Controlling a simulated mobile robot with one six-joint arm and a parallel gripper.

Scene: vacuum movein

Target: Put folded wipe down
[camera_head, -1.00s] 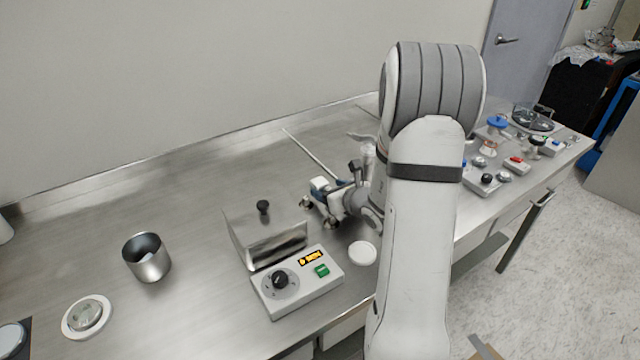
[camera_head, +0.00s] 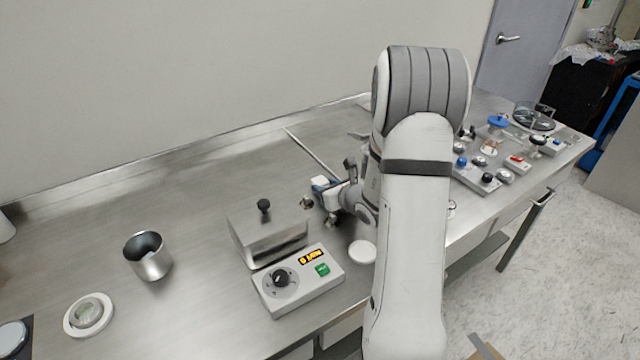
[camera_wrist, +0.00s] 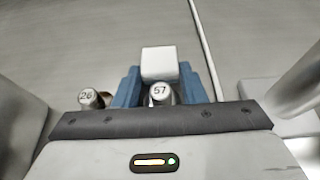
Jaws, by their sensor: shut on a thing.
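My gripper (camera_head: 322,186) is over the bench, right of the metal box. In the wrist view its blue fingers (camera_wrist: 128,88) are shut on a small white block-like piece (camera_wrist: 158,63), which looks like the folded wipe. The wipe's far end sticks out past the fingers. In the head view the wipe cannot be told apart from the gripper. Two metal knob-topped pieces marked 26 (camera_wrist: 91,98) and 57 (camera_wrist: 160,92) show close to the fingers; whether they touch them I cannot tell.
A metal box with a black knob (camera_head: 264,206) stands behind a white control unit (camera_head: 298,281). A white round disc (camera_head: 362,252) lies right of the unit. A metal cup (camera_head: 148,258) and white dish (camera_head: 89,314) stand left. A thin rod (camera_head: 312,152) lies behind. Bare steel is free at back left.

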